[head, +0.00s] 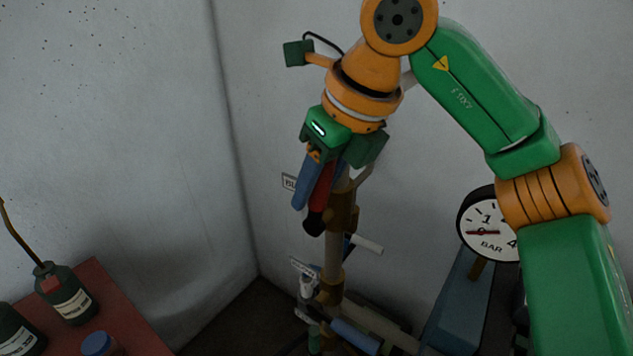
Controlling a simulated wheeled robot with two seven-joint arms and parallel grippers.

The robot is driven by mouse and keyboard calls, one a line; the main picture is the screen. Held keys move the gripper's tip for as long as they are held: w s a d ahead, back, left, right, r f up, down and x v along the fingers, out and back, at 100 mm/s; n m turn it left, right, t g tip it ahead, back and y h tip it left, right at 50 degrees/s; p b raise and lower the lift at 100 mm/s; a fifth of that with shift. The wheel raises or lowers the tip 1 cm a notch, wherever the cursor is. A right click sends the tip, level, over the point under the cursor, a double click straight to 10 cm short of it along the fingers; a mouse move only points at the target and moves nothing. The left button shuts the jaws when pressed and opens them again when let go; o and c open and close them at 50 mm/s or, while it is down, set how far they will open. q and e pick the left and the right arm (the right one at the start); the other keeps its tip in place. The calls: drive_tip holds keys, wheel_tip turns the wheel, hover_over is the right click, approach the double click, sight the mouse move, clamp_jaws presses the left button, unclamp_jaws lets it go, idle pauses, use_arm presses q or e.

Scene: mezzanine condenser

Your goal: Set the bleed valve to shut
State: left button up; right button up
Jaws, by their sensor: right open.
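A brass-coloured valve body (343,212) sits on the upright pipe near the corner. A small white label (289,182) beside it reads "BL" before it is cut off; the rest is hidden. My right gripper (318,182) is open and points down in front of this valve. A red handle with a black end (317,212) shows at the jaws, close beside a blue bar (301,190). I cannot tell whether the jaws touch the handle, or whether the bar is a finger. The gripper hides the handle's upper end. My left gripper is out of view.
A round gauge marked BAR (487,226) stands at right, partly behind my right arm. Lower on the pipe are another brass fitting (330,288), a second label (303,268) and a pale lever (367,244). A red table (128,318) with bottles (67,296) is at lower left.

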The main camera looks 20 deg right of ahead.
drive_tip(key=shift+w, duration=0.2)
drive_tip(key=shift+c, duration=1.3)
clamp_jaws()
